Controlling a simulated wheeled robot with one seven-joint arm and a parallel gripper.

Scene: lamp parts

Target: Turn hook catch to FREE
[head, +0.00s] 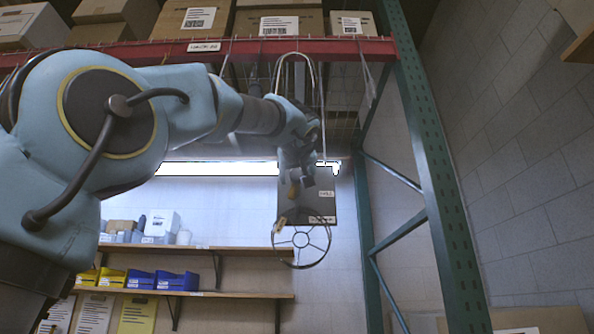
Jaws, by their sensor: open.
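A dark grey panel (340,207) hangs below the red shelf beam, with small white labels (325,194) too small to read surely. A pale wire hook loop (295,55) rises above it. A round wire ring with spokes (318,262) shows below the panel. A small tan piece (281,223) sits at the ring's upper left; I cannot tell whether it is the hook catch. My gripper (298,190) points down in front of the panel, open, with a yellowish spot between its fingers. My wrist hides part of the panel; contact cannot be told.
The red beam (260,48) and green rack post (430,150) frame the hanging parts. Cardboard boxes (280,22) stand above. A lower wooden shelf holds blue bins (177,281) and yellow bins (111,277). Open space lies between the panel and the green post.

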